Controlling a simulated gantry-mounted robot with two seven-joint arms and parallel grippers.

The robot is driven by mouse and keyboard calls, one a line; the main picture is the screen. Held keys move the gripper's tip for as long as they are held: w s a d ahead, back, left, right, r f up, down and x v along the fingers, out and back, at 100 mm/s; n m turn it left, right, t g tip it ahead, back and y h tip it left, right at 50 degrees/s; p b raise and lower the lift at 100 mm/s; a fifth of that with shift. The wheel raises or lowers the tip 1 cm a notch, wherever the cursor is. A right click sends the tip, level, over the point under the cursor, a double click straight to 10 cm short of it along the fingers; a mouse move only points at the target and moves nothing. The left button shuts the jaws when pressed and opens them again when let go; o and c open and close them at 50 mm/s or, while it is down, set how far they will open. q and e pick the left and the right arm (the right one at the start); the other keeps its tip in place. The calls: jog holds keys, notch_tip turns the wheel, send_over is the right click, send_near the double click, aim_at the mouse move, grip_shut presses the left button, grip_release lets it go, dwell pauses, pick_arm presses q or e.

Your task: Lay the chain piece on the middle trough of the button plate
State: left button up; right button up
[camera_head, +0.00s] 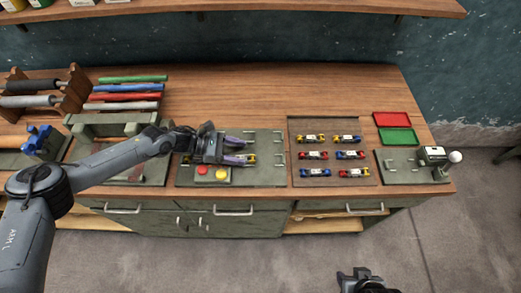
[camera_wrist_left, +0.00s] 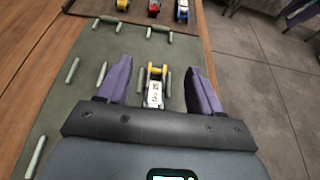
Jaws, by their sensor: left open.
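The button plate (camera_head: 265,174) is a grey-green slab with a red button (camera_head: 202,169) and a yellow button (camera_head: 222,173) at its front left. Pale raised bars stand on the plate (camera_wrist_left: 60,115). A chain piece (camera_wrist_left: 153,94), white with a yellow end, lies on the plate; in the head view only its yellow end (camera_head: 252,159) shows well. My left gripper (camera_head: 244,150) is over the plate, open, its purple fingers on either side of the piece in the wrist view (camera_wrist_left: 158,75). The piece's near end is hidden by the gripper body. My right gripper (camera_head: 364,281) is at the bottom edge, away from the bench, its jaws unclear.
A brown tray (camera_head: 330,128) right of the plate holds several small coloured chain pieces (camera_head: 347,138). Red (camera_head: 391,120) and green (camera_head: 397,136) pads and a lever box (camera_head: 433,154) stand farther right. Coloured rods (camera_head: 127,96) lie at the back left. The bench behind the plate is clear.

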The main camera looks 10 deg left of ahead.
pick_arm(q)
jog(key=r, duration=0.3)
jog(key=shift+s+d, duration=0.1)
jog(key=shift+d, duration=0.3)
jog(key=s+d+r+b, duration=0.1)
jog(key=s+d+r, duration=0.2)
jog(key=d+r, duration=0.5)
jog(key=s+d+f+n+g, duration=0.2)
jog(key=s+d+f, duration=0.6)
jog(key=s+f, duration=0.4)
jog(key=s+d+r+n+t+h, duration=0.35)
jog(key=s+d+n, duration=0.35)
jog(key=s+d, duration=0.45)
jog(key=w+a+f+n+t+y, duration=0.25)
jog(key=a+n+y, duration=0.35)
jog(key=a+n, duration=0.45)
jog(key=w+a+f+n+t+y, duration=0.1)
jog(key=w+a+n+t+y, duration=0.15)
jog(key=a+n+y, duration=0.8)
jog(key=s+a+f+n+g, duration=0.2)
jog(key=s+a+n+g, duration=0.65)
jog(key=n, duration=1.05)
jog(key=a+r+t+p, duration=0.1)
jog(key=r+p, duration=1.1)
jog(key=a+r+t+p, duration=0.1)
jog(key=a+r+p, duration=0.1)
jog(key=r+p, duration=1)
jog(key=shift+s+a+r+n+t, duration=0.25)
jog(key=shift+s+n+t, duration=0.05)
jog(key=shift+t, duration=0.1)
